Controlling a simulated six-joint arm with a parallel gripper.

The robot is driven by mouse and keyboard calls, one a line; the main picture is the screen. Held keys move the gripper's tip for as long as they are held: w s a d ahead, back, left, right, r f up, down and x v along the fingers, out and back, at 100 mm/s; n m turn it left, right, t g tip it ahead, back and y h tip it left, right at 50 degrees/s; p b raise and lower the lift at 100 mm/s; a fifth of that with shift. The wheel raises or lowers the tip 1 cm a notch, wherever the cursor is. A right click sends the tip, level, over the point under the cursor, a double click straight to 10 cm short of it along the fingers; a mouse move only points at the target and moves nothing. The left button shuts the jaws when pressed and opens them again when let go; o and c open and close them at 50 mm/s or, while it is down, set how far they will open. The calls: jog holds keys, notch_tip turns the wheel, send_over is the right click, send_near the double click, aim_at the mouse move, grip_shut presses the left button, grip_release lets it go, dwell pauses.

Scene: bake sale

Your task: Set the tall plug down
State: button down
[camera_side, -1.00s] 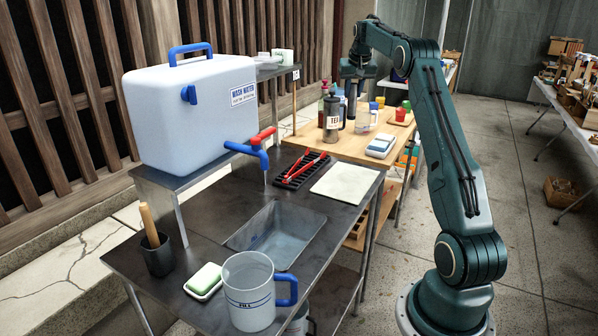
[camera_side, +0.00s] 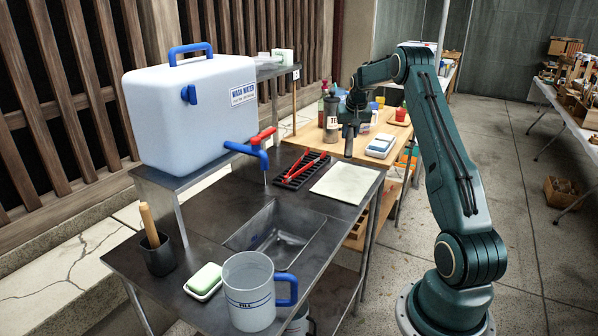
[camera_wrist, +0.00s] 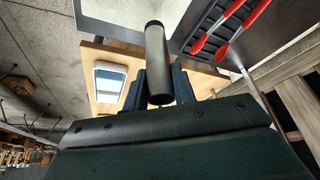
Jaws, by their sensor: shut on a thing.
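The tall plug is a dark grey cylinder, and my gripper (camera_side: 350,127) is shut on it. In the side view the plug (camera_side: 348,148) hangs below the fingers, in the air near the far end of the metal table. The wrist view shows the plug (camera_wrist: 157,55) between the two dark fingers, its lower end sticking out past them. A pale cloth or mat (camera_side: 345,184) lies flat on the table, nearer the side camera than the plug. The sunken basin (camera_side: 277,238) in the table looks empty.
A black rack with red-handled tongs (camera_side: 301,169) lies beside the mat. The water container (camera_side: 195,120) has a blue tap over the table. A jug (camera_side: 250,298) and soap dish (camera_side: 204,283) stand in front. The wooden table behind holds bottles and a white device (camera_side: 380,145).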

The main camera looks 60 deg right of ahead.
aim_at(349, 143)
jog(key=shift+f, duration=2.15)
jog(key=shift+f, duration=0.15)
jog(key=c, duration=1.1)
grip_release()
jog(key=shift+c, duration=0.2)
jog(key=v, duration=1.2)
